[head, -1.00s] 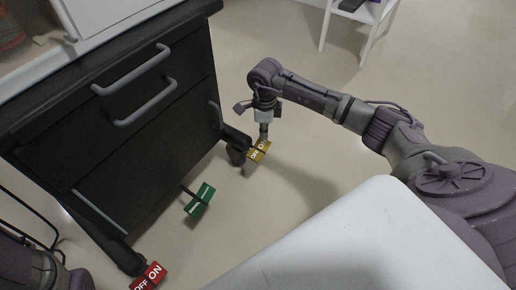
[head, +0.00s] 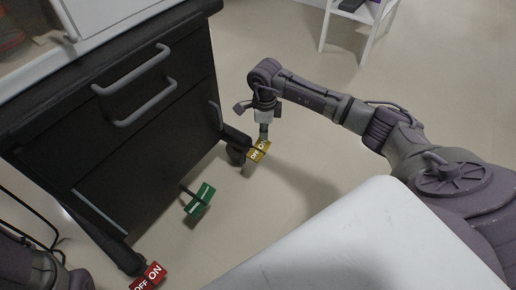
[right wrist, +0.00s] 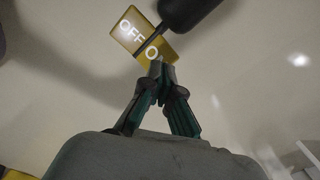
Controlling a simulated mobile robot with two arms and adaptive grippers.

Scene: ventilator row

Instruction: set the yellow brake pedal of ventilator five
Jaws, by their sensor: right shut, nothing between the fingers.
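The yellow brake pedal (head: 257,153), lettered OFF and ON, sits low beside the caster at the right corner of the black drawer cabinet. It also shows in the right wrist view (right wrist: 131,27), where the shut fingertips overlap its ON end. My right gripper (head: 263,136) points down at the pedal's upper end, shut and empty. In the right wrist view its fingers (right wrist: 158,72) meet at the pedal's edge and hide part of the lettering. Whether they press on it or only hover close, I cannot tell. My left gripper is not in view.
A green pedal (head: 199,199) and a red OFF/ON pedal (head: 149,276) stick out along the base of the black cabinet (head: 150,140). A white surface (head: 340,235) fills the lower right. A white chair (head: 358,18) stands at the back. The floor right of the yellow pedal is clear.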

